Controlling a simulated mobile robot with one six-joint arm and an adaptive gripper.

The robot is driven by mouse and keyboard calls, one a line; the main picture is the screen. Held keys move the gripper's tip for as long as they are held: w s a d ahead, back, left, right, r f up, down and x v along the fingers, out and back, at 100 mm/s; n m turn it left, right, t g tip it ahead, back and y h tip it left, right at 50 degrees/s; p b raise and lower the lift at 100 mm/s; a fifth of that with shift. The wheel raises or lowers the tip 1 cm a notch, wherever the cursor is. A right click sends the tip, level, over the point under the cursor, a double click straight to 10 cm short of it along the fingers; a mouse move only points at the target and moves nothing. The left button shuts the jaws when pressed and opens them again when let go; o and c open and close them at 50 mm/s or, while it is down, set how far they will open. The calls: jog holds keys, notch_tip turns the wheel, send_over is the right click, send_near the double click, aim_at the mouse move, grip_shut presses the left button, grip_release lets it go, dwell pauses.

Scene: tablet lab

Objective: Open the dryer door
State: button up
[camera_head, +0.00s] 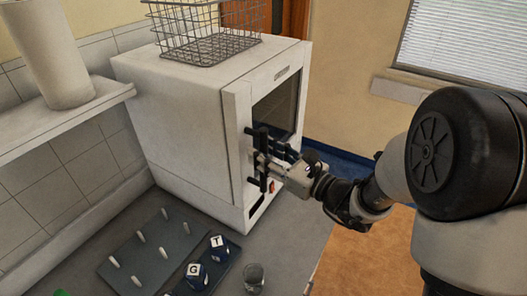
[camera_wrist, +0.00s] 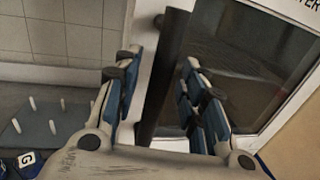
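The dryer (camera_head: 175,115) is a white box on the counter, and its door (camera_head: 238,125) with a dark window appears shut. The door also shows in the wrist view (camera_wrist: 283,110), with part of a printed label at its top. A black upright bar handle (camera_wrist: 163,70) stands off the door near its left edge; it also shows in the head view (camera_head: 263,184). My gripper (camera_wrist: 160,60) is open, with one finger on each side of the handle and a visible gap on both sides. In the head view, my gripper (camera_head: 267,152) is at the handle.
A wire basket (camera_head: 205,40) sits on top of the dryer. On the counter in front are a grey peg rack (camera_head: 150,255), blue-and-white lettered containers (camera_head: 196,275) and a small glass (camera_head: 254,279). A paper roll (camera_head: 58,55) stands on the left shelf. Floor shows at the right.

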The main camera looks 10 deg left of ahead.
jog(key=shift+w+a, duration=0.2)
jog(key=shift+a, duration=0.15)
jog(key=shift+c, duration=0.2)
grip_shut()
dwell(0.5)
